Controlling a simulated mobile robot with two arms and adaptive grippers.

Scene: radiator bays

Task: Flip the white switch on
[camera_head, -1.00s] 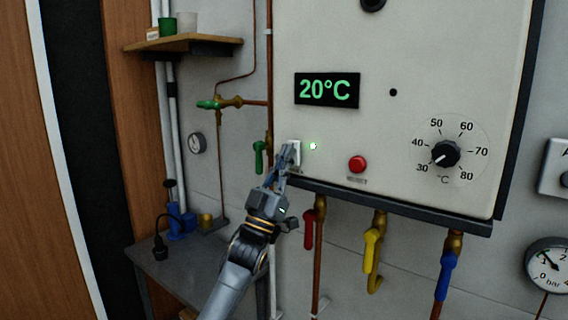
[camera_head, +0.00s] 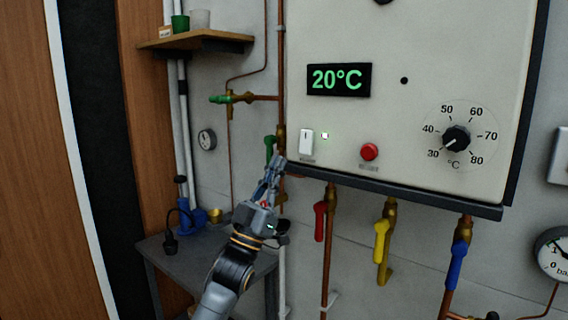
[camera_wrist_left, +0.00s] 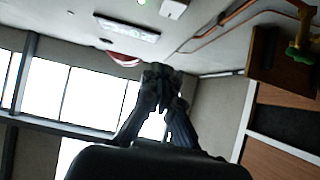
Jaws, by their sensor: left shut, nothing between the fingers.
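The white switch (camera_head: 306,141) is on the lower left of the boiler's front panel in the head view. In the left wrist view the shut fingers (camera_wrist_left: 158,72) show in the middle. The display (camera_head: 339,79) reads 20°C in green. My right gripper is in neither view.
A red reset button (camera_head: 369,152) and a dial (camera_head: 456,139) are to the right on the panel. Red (camera_head: 320,220), yellow (camera_head: 381,240) and blue (camera_head: 457,264) valve handles hang below. A green handle (camera_head: 269,150) is close behind my left fingertips. A small grey table (camera_head: 190,262) stands lower left.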

